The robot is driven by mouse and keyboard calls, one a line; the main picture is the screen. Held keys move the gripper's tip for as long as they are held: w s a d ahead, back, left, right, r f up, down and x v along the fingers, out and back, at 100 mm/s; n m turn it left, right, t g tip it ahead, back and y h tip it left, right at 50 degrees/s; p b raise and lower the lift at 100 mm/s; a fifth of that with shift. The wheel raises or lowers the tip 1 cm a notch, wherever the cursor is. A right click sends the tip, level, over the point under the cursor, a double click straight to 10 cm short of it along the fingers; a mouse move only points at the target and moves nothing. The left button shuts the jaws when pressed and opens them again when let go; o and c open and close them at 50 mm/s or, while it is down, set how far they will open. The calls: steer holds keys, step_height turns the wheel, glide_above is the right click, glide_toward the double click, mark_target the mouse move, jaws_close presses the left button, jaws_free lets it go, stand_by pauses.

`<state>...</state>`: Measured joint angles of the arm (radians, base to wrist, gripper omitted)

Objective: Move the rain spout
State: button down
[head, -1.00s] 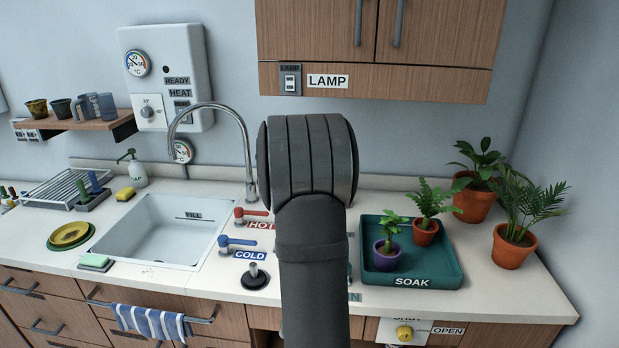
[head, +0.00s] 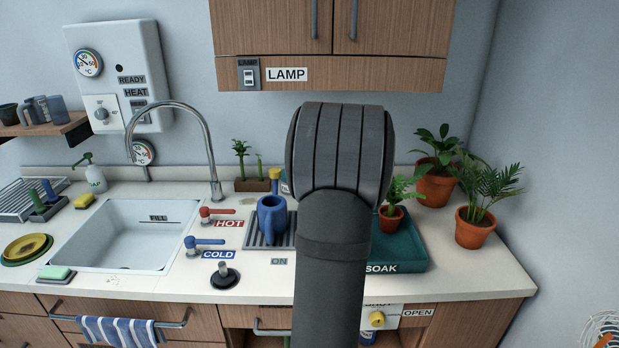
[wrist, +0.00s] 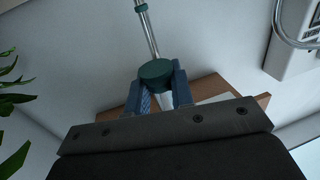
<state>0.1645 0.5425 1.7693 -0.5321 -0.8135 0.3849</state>
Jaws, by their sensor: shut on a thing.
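The rain spout shows in the wrist view as a thin metal pipe (wrist: 148,32) with a dark green round knob (wrist: 156,70) at its near end and a green collar further up. My gripper (wrist: 158,88) is shut on this knob, one blue-grey finger on each side. In the head view my wrist and forearm hide the gripper and the spout. The teal SOAK tray (head: 412,262) stands on the counter behind my arm, its left part hidden. A small potted fern (head: 392,212) shows in it.
A blue watering can (head: 271,218) stands on a grey drain grate left of my arm. Red HOT (head: 212,216) and blue COLD (head: 202,243) taps sit beside the sink (head: 125,235). Two potted plants (head: 437,183) (head: 474,228) stand on the right. The cabinet (head: 330,45) hangs above.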

steer(key=w+d+n+y, duration=0.1)
steer(key=w+d, duration=0.3)
steer(key=d, duration=0.7)
steer(key=shift+w+d+n+g+y, duration=0.15)
steer(key=shift+d+n+g+y, duration=0.2)
steer(key=shift+y, duration=0.35)
steer(key=shift+d+r, duration=0.1)
steer(key=shift+r, duration=0.05)
steer(key=c, duration=1.4)
jaws_free()
steer(key=shift+w, duration=0.1)
steer(key=shift+o, duration=0.5)
steer(key=v, duration=1.7)
steer(key=shift+s, duration=0.25)
steer(key=shift+w, duration=0.1)
